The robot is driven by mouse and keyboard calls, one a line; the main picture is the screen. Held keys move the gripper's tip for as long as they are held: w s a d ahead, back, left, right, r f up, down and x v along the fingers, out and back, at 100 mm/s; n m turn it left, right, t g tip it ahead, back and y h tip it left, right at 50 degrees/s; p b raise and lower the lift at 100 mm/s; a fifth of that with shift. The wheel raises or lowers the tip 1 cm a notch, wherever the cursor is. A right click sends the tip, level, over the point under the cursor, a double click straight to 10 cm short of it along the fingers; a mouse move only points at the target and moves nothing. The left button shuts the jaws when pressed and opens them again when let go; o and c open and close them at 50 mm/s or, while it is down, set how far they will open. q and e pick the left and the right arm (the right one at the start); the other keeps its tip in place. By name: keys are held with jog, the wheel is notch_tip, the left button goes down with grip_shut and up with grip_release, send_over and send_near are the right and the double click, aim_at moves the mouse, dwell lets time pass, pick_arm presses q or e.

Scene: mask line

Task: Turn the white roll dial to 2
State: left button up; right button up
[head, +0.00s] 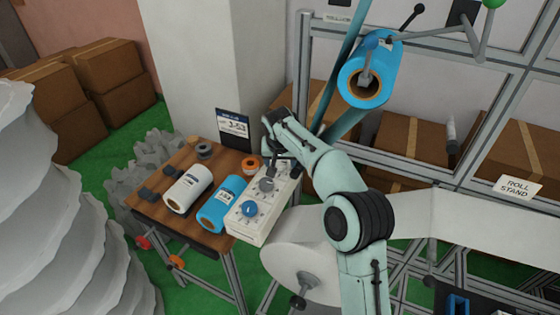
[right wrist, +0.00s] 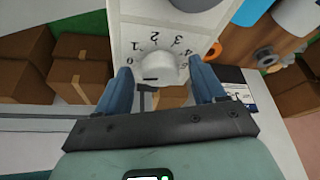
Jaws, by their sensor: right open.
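The white control box (head: 243,226) stands on the right end of the wooden table. It carries a blue dial (head: 250,208) at its near end and a grey-white dial (head: 266,185) farther back. My right gripper (head: 275,168) is over the farther dial. In the right wrist view, its two blue fingers (right wrist: 159,88) are open, one on each side of the pale dial (right wrist: 160,68); I cannot tell whether they touch it. A scale with numbers from 0 upward curves around this dial, with 2 near its top. I cannot read the dial's setting. My left gripper is not in view.
A white roll (head: 187,188) and a blue roll (head: 222,203) lie on the table (head: 205,237) left of the box. A dark sign (head: 233,129) stands behind. A metal frame (head: 410,185) and a large blue roll (head: 370,72) are beyond my right arm.

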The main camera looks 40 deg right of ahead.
jog(key=c, duration=1.1)
jog(key=shift+o, duration=0.2)
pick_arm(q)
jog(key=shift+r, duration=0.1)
